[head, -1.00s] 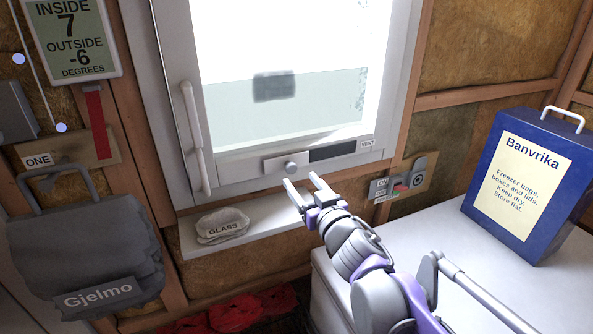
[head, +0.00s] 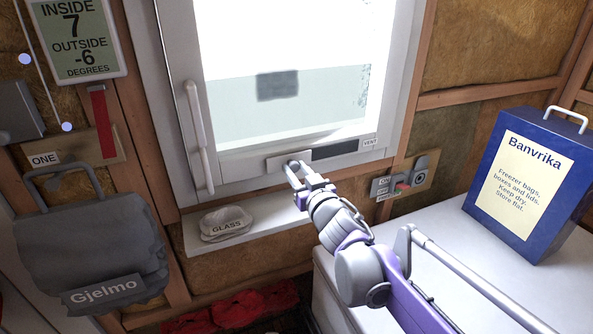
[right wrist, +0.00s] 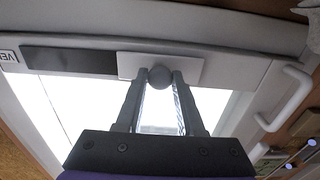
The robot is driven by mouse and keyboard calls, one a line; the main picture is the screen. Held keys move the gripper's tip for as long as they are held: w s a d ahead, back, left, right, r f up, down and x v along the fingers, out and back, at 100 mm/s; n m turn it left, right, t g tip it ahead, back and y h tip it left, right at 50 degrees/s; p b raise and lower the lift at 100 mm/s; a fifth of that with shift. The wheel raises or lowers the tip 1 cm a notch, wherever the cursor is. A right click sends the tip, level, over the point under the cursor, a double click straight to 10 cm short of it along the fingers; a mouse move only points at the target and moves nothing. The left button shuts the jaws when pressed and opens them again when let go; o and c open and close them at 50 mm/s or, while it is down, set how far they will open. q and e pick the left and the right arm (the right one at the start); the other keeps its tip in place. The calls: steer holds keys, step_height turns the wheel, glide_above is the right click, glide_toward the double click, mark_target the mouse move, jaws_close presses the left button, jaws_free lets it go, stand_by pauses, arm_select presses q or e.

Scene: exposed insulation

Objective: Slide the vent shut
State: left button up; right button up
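The vent is in the bottom rail of the window frame. Its pale slider plate (head: 275,164) covers the left part, and a dark open slot (head: 336,151) shows to its right, by the VENT label (head: 370,143). In the right wrist view, the plate (right wrist: 190,68) lies right of the dark slot (right wrist: 70,61). My right gripper (head: 296,165) is at the plate, with its fingers on both sides of the round knob (right wrist: 160,77). The knob fills the gap between the fingertips, and the gripper looks shut on it. My left gripper is not in view.
Below the window, a sill holds a GLASS-labelled lump (head: 226,224). A window handle (head: 199,138) stands at left. A small switch panel (head: 408,180) is right of the vent. A blue Banvrika box (head: 530,185) stands on the white top (head: 465,260). A Gjelmo bag (head: 90,245) hangs left.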

jaws_close()
stand_by(0.9)
